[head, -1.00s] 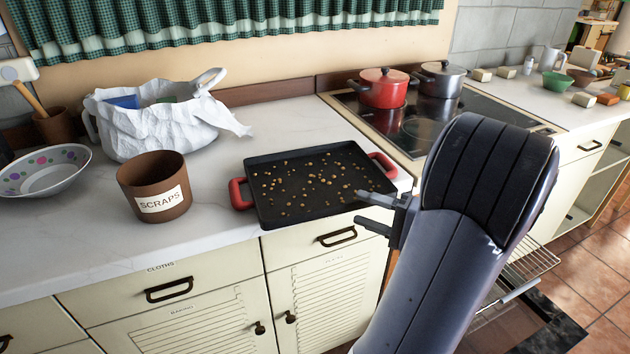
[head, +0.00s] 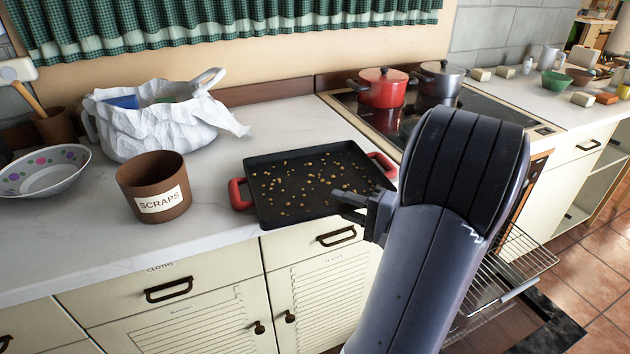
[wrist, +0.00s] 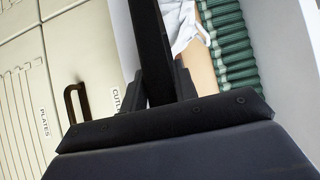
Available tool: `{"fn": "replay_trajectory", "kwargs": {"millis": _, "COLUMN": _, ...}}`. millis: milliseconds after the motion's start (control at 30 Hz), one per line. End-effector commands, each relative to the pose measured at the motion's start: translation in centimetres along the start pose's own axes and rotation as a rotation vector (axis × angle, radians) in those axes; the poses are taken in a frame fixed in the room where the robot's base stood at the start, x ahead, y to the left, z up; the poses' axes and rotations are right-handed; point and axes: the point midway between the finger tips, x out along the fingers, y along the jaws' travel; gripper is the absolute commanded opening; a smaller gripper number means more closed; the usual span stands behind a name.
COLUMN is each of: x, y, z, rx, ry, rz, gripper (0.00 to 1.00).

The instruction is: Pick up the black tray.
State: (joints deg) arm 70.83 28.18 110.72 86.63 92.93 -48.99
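The black tray (head: 275,205) lies flat on the white counter at its front edge, with a red handle at each end and many small brown bits on it. My gripper (head: 348,204) is at the tray's near right edge, with its fingers apart, one above the other. In the wrist view the tray (wrist: 152,40) shows edge-on as a dark strip reaching between the two fingers (wrist: 158,85). A light sliver shows beside the strip near the left finger, so the fingers do not look closed on it. The arm hides part of the area right of the tray.
A brown scraps pot (head: 153,187), a spotted bowl (head: 42,172) and a white bag (head: 150,125) stand left of the tray. A red pot (head: 382,88) and a grey pot (head: 438,80) are on the hob behind. An oven rack (head: 512,262) sticks out at the lower right.

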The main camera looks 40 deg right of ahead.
Motion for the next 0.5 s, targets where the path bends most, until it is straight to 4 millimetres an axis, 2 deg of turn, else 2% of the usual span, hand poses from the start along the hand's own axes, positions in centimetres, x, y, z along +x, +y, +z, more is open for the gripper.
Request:
{"fn": "replay_trajectory", "kwargs": {"millis": 33, "x": -0.01, "y": 0.0, "z": -0.01, "rx": 0.0, "ry": 0.0, "rz": 0.0, "gripper": 0.24}}
{"fn": "replay_trajectory", "kwargs": {"millis": 333, "x": -0.01, "y": 0.01, "z": -0.01, "rx": 0.0, "ry": 0.0, "rz": 0.0, "gripper": 0.0}}
{"fn": "replay_trajectory", "kwargs": {"millis": 500, "x": -0.01, "y": 0.02, "z": 0.0, "rx": 0.0, "ry": 0.0, "rz": 0.0, "gripper": 0.0}}
